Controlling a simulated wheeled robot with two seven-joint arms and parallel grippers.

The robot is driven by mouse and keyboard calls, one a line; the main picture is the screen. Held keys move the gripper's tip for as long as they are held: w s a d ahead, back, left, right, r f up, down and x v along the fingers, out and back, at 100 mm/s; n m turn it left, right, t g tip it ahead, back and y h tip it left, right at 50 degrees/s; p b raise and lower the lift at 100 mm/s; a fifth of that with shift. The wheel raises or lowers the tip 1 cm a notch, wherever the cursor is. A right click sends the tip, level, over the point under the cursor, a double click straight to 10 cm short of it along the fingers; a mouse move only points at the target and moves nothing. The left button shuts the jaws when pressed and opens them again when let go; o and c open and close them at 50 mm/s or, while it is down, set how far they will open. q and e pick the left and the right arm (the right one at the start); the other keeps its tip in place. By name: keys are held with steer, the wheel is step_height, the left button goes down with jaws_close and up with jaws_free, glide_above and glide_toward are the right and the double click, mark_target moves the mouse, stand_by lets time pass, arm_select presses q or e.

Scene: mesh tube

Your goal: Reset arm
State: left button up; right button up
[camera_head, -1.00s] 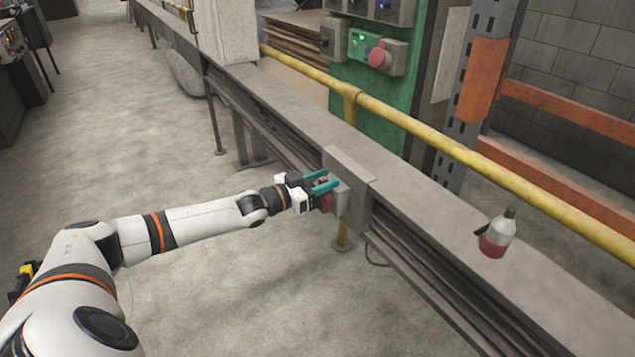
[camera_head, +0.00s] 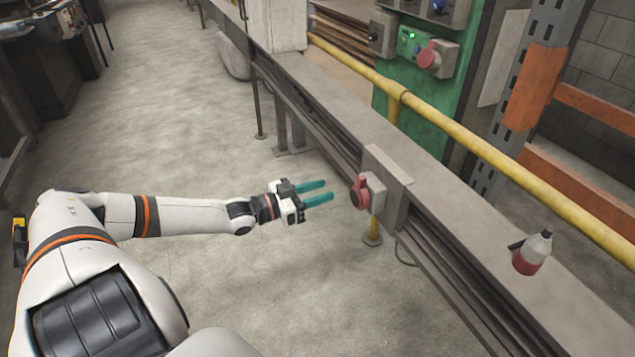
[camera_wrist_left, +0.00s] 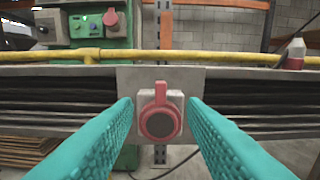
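My left arm reaches in from the left in the head view. Its gripper (camera_head: 331,191) has two teal fingers, spread apart with nothing between them. It stands a little left of a red round knob (camera_head: 360,193) on a grey box (camera_head: 377,194), with a gap between fingertips and knob. In the left wrist view the red knob (camera_wrist_left: 160,121) with its upright lever shows straight ahead, framed between the two teal fingers (camera_wrist_left: 160,125). My right gripper is not seen in either view.
A long grey metal rail (camera_head: 330,95) runs diagonally, with a yellow pipe (camera_head: 480,148) behind it. A bottle with red liquid (camera_head: 532,254) stands on the rail at right. A green control panel (camera_head: 424,75) is behind. The concrete floor (camera_head: 200,130) left of the rail is clear.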

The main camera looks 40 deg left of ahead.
arm_select(q)
steer(key=shift+f, duration=0.1)
stand_by(0.5)
